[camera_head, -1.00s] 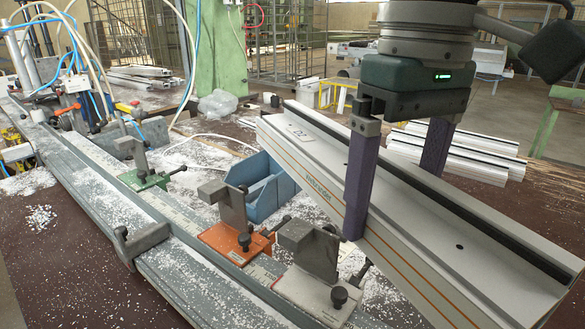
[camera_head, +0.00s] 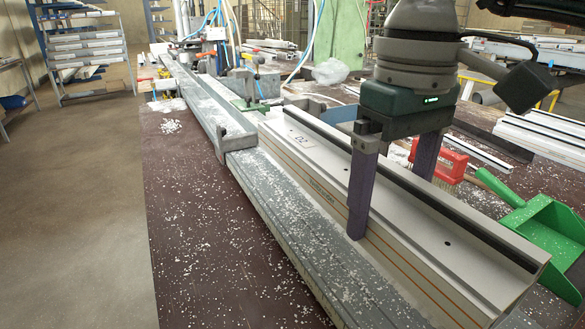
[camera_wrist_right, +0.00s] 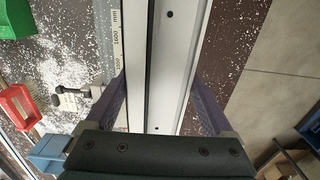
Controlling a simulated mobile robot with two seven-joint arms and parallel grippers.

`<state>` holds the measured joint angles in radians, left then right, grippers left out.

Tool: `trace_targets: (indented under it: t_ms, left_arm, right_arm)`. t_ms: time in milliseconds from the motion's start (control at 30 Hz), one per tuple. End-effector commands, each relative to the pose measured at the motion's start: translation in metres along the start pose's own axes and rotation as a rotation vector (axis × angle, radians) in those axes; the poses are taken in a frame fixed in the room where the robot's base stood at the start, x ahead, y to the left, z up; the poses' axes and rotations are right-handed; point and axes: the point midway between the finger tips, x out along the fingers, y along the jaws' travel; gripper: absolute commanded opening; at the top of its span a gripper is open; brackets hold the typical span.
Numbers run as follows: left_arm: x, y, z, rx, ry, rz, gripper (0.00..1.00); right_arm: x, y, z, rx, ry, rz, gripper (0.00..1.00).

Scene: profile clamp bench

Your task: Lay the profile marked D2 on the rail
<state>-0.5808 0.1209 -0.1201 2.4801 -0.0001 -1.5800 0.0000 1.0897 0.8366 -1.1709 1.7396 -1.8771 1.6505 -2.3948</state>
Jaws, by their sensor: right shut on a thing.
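The profile marked D2 (camera_head: 335,165) is a long pale bar with orange stripes, a dark slot along its top and a small label near its far end. My right gripper (camera_head: 390,205) is shut across it, one purple finger on each side; the far finger is partly hidden. The grey rail (camera_head: 285,215), strewn with white chips, runs alongside and below the profile in the head view. In the right wrist view the profile (camera_wrist_right: 168,70) lies lengthwise between the fingers, beside a millimetre scale (camera_wrist_right: 117,45). I cannot tell whether it touches the rail. My left gripper is not in view.
A dark stop bracket (camera_head: 235,138) straddles the rail near the profile's far end. Open floor is at left.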

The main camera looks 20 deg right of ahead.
Motion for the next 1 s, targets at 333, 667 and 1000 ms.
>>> trace_targets:
  t_ms: [333,667,1000]
  left_arm:
    - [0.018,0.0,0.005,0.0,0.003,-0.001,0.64]
    - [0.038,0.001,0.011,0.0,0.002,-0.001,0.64]
    - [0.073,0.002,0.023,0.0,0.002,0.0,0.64]
  right_arm:
    - [0.03,-0.001,0.0,0.0,0.001,-0.001,0.0]
    - [0.066,0.0,0.0,0.001,0.001,-0.001,0.0]
    - [0.103,0.0,-0.001,0.001,0.003,-0.001,0.0]
